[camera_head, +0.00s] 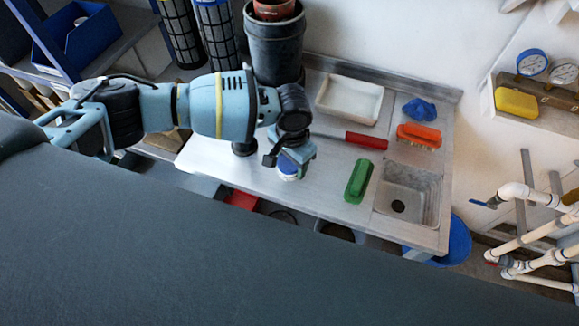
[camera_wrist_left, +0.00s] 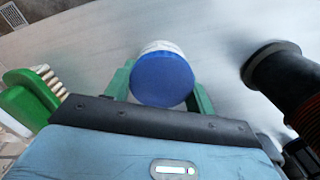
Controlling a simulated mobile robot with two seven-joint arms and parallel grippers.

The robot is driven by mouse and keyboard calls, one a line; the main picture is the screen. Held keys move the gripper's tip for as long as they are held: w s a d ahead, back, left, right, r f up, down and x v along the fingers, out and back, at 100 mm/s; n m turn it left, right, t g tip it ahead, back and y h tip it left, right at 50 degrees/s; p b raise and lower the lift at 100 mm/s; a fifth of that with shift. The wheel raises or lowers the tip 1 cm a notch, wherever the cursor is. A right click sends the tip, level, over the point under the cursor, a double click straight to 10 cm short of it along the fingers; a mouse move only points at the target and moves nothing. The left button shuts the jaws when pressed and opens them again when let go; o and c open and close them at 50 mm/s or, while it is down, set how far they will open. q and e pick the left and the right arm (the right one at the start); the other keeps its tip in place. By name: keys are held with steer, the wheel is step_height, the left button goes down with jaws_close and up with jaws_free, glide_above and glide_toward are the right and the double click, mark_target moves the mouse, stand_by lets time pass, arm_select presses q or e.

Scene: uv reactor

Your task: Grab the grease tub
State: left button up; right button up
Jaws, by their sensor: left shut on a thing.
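The grease tub (camera_wrist_left: 164,78) is a small round tub with a blue lid and a white body. In the left wrist view it sits between the two green fingers of my left gripper (camera_wrist_left: 161,92), which is shut on it. In the head view my left gripper (camera_head: 290,166) points down over the metal bench, and the tub (camera_head: 288,173) shows partly beneath it. I cannot tell whether the tub touches the bench top. My right gripper is not in view.
The steel bench (camera_head: 315,195) has a sink (camera_head: 410,193) at its right. A green brush (camera_head: 358,181), a red-handled tool (camera_head: 366,141), an orange brush (camera_head: 419,135), a blue cloth (camera_head: 419,109) and a white tray (camera_head: 349,100) lie on it. A dark round-ended object (camera_wrist_left: 275,65) stands near the gripper.

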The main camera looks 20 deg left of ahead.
arm_select(q)
steer(key=shift+c, duration=0.8)
steer(key=shift+r, duration=0.1)
